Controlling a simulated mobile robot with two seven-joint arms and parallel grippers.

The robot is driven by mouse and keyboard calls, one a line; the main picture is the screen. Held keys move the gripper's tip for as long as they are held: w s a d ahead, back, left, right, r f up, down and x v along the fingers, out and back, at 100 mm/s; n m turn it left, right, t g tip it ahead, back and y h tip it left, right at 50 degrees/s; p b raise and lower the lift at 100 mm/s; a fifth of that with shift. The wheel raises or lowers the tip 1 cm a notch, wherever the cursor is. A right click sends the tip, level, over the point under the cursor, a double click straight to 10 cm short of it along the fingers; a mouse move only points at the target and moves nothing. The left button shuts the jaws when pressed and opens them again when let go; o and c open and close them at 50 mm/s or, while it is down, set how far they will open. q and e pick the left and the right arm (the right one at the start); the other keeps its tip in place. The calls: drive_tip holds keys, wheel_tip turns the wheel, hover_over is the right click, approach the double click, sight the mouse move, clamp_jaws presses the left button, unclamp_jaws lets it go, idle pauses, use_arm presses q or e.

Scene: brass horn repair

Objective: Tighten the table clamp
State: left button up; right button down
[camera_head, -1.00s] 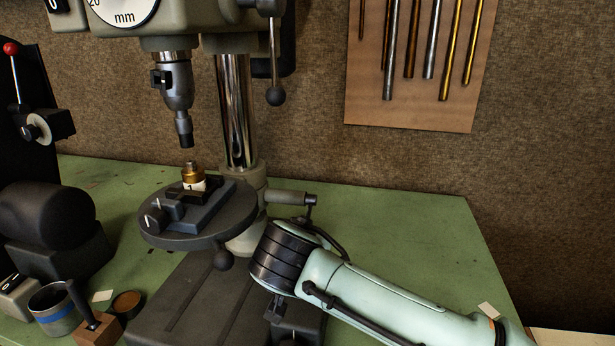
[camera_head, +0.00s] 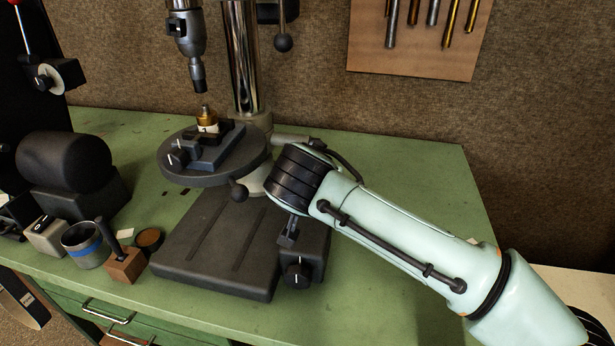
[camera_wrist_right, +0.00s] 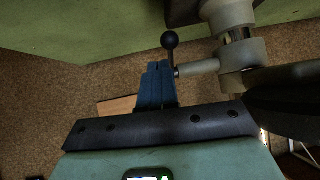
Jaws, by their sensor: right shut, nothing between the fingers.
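The drill press table (camera_head: 205,178) is a round dark plate on the chrome column (camera_head: 242,60). Its clamp handle (camera_head: 290,137) shows as a pale stub at the column collar, its far end partly hidden behind my right wrist. In the right wrist view, the clamp lever (camera_wrist_right: 172,55) is a short dark rod with a black ball, standing from the end of a pale shaft (camera_wrist_right: 198,68). My right gripper (camera_wrist_right: 155,82) is shut and empty, its blue fingers right beside the lever; whether they touch cannot be told. My left gripper is not in view.
A brass part (camera_head: 207,118) sits in a vise (camera_head: 215,150) on the table, under the drill chuck (camera_head: 190,45). The press base (camera_head: 215,240), a cup (camera_head: 85,243) and a wooden block (camera_head: 123,265) stand nearby.

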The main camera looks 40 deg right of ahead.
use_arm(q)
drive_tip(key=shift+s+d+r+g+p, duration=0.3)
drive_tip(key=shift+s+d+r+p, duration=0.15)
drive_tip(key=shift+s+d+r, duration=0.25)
use_arm(e)
drive_tip(key=a+f+v, duration=0.1)
drive_tip(key=v, duration=0.8)
drive_tip(key=shift+s+f, duration=0.3)
drive_tip(key=shift+s, duration=0.15)
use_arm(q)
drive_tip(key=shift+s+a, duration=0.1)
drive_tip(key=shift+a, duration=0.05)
